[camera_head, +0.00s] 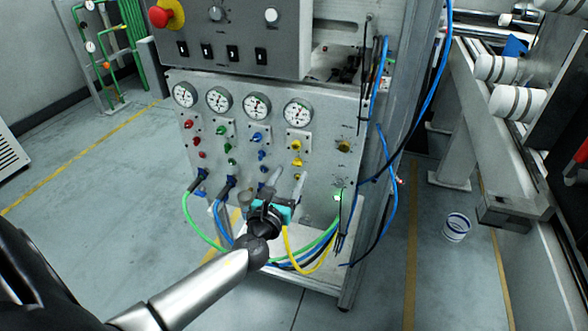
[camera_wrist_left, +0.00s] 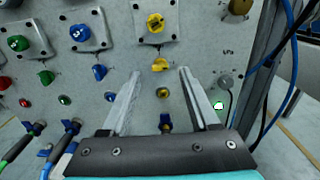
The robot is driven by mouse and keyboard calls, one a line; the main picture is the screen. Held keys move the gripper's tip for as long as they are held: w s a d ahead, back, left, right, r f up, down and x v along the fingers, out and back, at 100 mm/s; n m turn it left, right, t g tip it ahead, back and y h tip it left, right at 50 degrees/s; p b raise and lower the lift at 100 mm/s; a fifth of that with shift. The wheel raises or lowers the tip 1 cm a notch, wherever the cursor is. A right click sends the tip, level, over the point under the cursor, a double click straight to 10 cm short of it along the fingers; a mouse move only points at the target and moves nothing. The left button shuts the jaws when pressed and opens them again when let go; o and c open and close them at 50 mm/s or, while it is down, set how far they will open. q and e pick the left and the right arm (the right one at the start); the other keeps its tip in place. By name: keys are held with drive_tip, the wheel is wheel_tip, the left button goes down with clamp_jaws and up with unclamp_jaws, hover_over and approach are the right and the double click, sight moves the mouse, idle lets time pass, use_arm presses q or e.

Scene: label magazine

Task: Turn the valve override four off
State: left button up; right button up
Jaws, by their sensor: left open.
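The grey valve panel (camera_head: 325,160) has coloured columns of controls under round gauges. The fourth column is yellow: a knob (camera_wrist_left: 155,23) on a pale plate, a small lever-like handle (camera_wrist_left: 160,65) below it and a round button (camera_wrist_left: 163,92) lower down. In the head view the yellow knob (camera_head: 296,146) sits under the rightmost gauge (camera_head: 298,113). My left gripper (camera_head: 286,180) is open and empty in front of the panel's lower part. In the left wrist view its fingers (camera_wrist_left: 160,74) point at the panel, on either side of the yellow column. My right gripper is not in view.
Blue, green and red controls (camera_head: 257,137) stand left of the yellow column. Hoses (camera_head: 325,250) hang below and cables (camera_head: 395,150) run along the right side. A green lamp (camera_head: 338,197) glows at lower right. A white bucket (camera_head: 456,228) stands on the floor.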

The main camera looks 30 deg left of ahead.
sight(297, 164)
use_arm(q)
drive_tip(key=x, duration=0.3)
drive_tip(key=shift+w, duration=0.25)
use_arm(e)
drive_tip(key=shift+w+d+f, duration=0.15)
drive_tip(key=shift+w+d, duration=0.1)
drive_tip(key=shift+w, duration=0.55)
use_arm(q)
drive_tip(key=c, duration=0.6)
clamp_jaws()
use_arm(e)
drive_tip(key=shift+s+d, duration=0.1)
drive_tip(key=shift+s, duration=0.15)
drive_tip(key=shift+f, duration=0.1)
